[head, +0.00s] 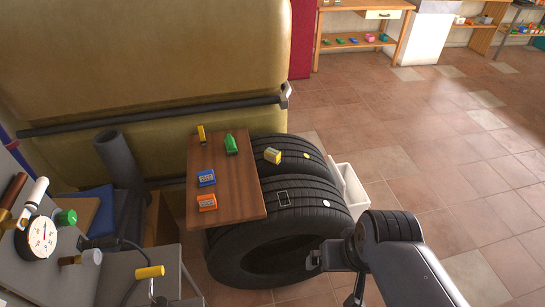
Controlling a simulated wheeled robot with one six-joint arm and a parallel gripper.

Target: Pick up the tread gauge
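No item is clearly readable as the tread gauge at this size. A slim yellow-and-black item (202,133) stands near the far left corner of a brown wooden board (235,208) and may be it. A yellow block with a pale face (273,155) lies on the tread of the rear tire (290,150) and could also be it. A dark square outline (284,198) shows on the front tire (310,205). My gripper (316,260) is at the lower middle, in front of the front tire and apart from these items. Its fingers are too small and dark to read.
A green bottle-like item (231,144), a blue box (206,178) and an orange box (207,202) are on the board. A white bin (347,190) stands right of the tires. A pressure gauge (38,238) is at left. Tiled floor (440,180) is open at right.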

